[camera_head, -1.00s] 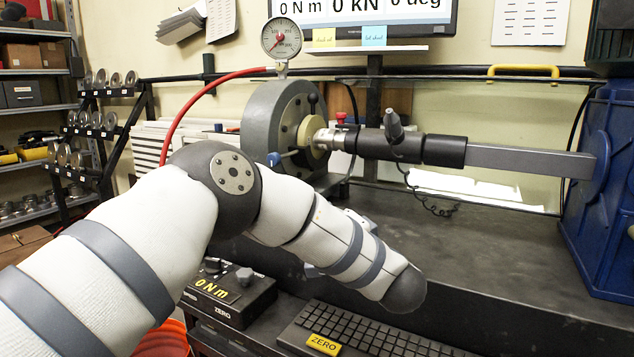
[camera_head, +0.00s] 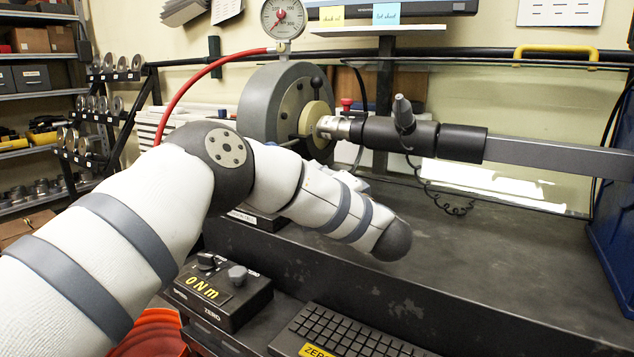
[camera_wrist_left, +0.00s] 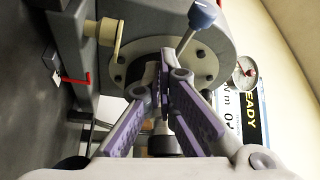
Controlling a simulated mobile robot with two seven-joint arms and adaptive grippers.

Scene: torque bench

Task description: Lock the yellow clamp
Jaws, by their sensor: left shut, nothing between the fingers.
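A pale yellow lever-like piece (camera_wrist_left: 105,38) sits beside the round grey housing in the left wrist view. It looks like the clamp, but I cannot tell whether it is locked. My left gripper (camera_wrist_left: 165,62) is shut and empty, its purple-padded fingers converging in front of the housing face, apart from the pale yellow piece. A lever with a blue knob (camera_wrist_left: 203,14) rises just beyond the fingertips; I cannot tell whether they touch it. In the head view my left arm hides the gripper and the pale yellow piece. My right gripper is not in view.
The grey housing (camera_head: 262,100) carries a pressure gauge (camera_head: 284,18) and a dark shaft (camera_head: 458,142) reaching right. A control box (camera_head: 222,290) and a keyboard (camera_head: 345,335) lie at the front. The bench top (camera_head: 480,245) is clear right of my arm.

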